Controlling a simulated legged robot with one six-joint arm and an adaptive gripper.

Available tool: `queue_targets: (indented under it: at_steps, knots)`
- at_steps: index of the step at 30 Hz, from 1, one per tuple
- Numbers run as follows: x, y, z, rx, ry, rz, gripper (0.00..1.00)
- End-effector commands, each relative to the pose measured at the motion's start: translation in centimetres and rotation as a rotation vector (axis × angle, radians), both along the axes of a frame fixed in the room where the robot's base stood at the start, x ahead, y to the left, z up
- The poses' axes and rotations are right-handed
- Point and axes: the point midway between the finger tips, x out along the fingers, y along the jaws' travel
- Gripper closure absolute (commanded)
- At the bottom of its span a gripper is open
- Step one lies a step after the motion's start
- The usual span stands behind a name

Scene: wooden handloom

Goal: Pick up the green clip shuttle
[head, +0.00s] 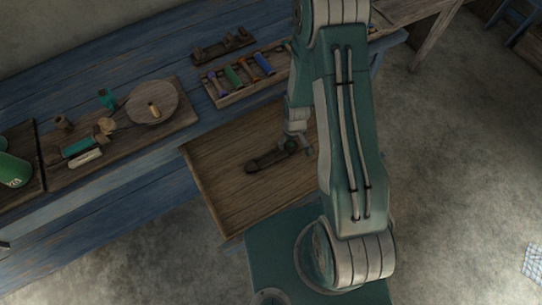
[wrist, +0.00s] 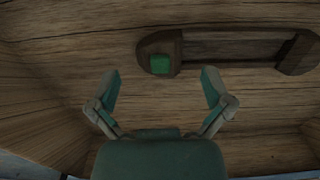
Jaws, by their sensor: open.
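The clip shuttle (head: 268,159) is a dark wooden piece with a green block, lying in the shallow wooden tray (head: 222,188) in the head view. In the wrist view the shuttle (wrist: 230,48) lies across the upper right, its green block (wrist: 160,64) near its left end. My gripper (head: 297,140) is at the shuttle's right end in the head view and partly hides it. In the wrist view my gripper (wrist: 160,90) is open and empty, its two fingers apart, with the green block just ahead of the gap between them.
A rack of coloured spools (head: 240,76) and a small dark wooden rack (head: 222,47) stand on the blue bench behind the tray. A wooden board (head: 125,145) with a round disc (head: 152,102) lies to the left. Tray walls surround the shuttle.

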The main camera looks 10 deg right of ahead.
Motion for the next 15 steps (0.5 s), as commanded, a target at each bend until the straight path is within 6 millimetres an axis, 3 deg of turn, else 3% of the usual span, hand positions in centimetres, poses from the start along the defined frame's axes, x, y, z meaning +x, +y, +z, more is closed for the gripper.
queue_targets:
  at_steps: [4, 11, 14, 15]
  knots:
    - [-0.04, 0.00, -1.27, 0.000, 0.001, 0.000, 0.00]
    - [-0.01, 0.00, -1.38, 0.000, -0.001, 0.000, 0.00]
    - [-0.01, 0.00, -1.37, 0.000, -0.001, 0.000, 0.36]
    - [0.00, 0.00, -1.37, 0.000, -0.001, 0.000, 0.53]
